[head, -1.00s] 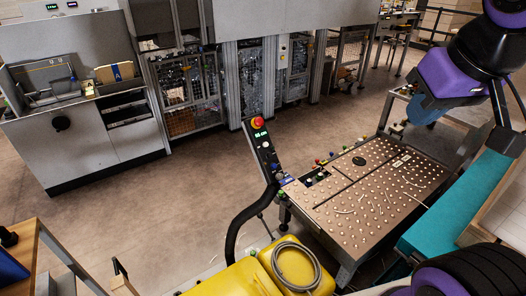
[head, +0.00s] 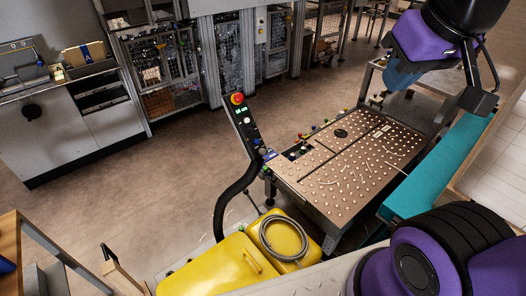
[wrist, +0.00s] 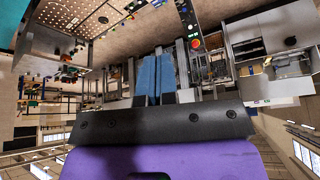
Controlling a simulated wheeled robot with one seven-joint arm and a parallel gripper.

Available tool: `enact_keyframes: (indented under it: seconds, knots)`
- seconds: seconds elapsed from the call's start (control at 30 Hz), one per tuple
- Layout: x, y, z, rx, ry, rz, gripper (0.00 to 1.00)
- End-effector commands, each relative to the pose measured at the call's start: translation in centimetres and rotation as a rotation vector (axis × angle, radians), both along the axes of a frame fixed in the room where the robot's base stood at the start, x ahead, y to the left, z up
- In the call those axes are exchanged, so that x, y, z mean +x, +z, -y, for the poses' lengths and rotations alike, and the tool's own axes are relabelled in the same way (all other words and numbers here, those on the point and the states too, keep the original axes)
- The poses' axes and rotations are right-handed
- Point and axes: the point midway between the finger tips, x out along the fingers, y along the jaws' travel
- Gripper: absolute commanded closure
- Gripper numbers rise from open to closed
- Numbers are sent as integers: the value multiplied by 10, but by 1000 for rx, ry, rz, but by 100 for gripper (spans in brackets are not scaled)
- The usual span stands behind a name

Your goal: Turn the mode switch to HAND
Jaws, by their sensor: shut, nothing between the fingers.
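The control panel (head: 244,124) stands on a black curved post left of the table, with a red emergency button (head: 237,98) at its top, a small green display and several small knobs below. Which knob is the mode switch is too small to tell. The panel also shows in the wrist view (wrist: 187,20), upside down, with its red button (wrist: 195,43). My gripper (wrist: 154,60) shows in the wrist view with its two blue fingers side by side, shut and empty. In the head view its blue end (head: 400,78) is at upper right, well apart from the panel.
A table with a studded top (head: 350,160) stands right of the panel, with several small coloured knobs on its near-left edge. A yellow case (head: 215,270) with a coiled grey hose (head: 284,238) is in front. A teal slab (head: 435,170) lies right. Floor left of the panel is clear.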

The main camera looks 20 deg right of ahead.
Motion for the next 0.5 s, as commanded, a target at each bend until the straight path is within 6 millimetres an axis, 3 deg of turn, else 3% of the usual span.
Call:
enact_keyframes:
  seconds: [0.23,0.37,0.5]
  knots:
    - [0,0,0,0,0,0,100]
    - [4,0,0,-3,1,-3,70]
    - [24,-2,-3,-16,9,-14,43]
